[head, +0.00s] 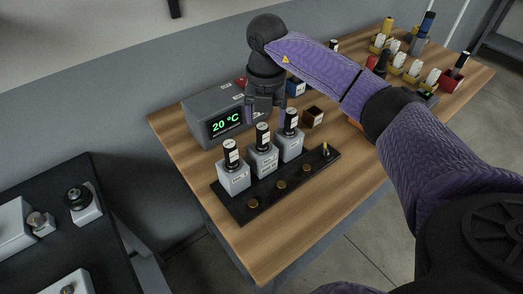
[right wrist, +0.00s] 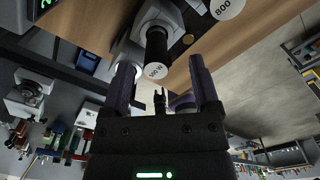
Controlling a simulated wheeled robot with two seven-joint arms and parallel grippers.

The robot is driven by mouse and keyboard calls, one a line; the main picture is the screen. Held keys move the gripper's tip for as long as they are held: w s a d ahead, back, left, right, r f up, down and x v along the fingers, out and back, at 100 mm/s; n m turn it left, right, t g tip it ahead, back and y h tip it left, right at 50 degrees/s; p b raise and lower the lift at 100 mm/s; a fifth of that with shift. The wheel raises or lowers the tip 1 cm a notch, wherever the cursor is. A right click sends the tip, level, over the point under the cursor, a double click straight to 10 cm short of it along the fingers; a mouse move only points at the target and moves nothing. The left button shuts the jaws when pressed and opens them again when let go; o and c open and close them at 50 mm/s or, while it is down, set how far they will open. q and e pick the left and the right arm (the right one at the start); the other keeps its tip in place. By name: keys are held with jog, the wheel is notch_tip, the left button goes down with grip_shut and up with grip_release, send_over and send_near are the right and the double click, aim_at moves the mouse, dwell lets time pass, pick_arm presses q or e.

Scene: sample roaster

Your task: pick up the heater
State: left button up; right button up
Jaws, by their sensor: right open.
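Three grey heaters with black knobs and white labels stand in a row on a black tray (head: 250,212): a left one (head: 233,180), a middle one (head: 262,162) and a right one (head: 290,147). My right gripper (head: 264,108) is open and empty, pointing down just behind the row, close to the knobs. In the right wrist view, my open right gripper (right wrist: 161,68) has a heater with a "500 W" label (right wrist: 156,71) showing between its fingers. Whether the fingers touch it, I cannot tell. My left gripper is not in view.
A grey box with a "20 °C" display (head: 225,122) stands behind the heaters. A small brown block (head: 313,117) lies to their right. Several coloured items crowd the far end of the wooden table (head: 300,210). A dark bench (head: 120,215) is at left.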

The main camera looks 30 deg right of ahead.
aim_at(262, 137)
jog(key=f, duration=0.3)
jog(key=a+f+b, duration=0.1)
jog(key=f, duration=0.1)
jog(key=shift+s+f, duration=0.2)
jog(key=shift+f, duration=0.05)
jog(key=shift+r, duration=0.1)
grip_shut()
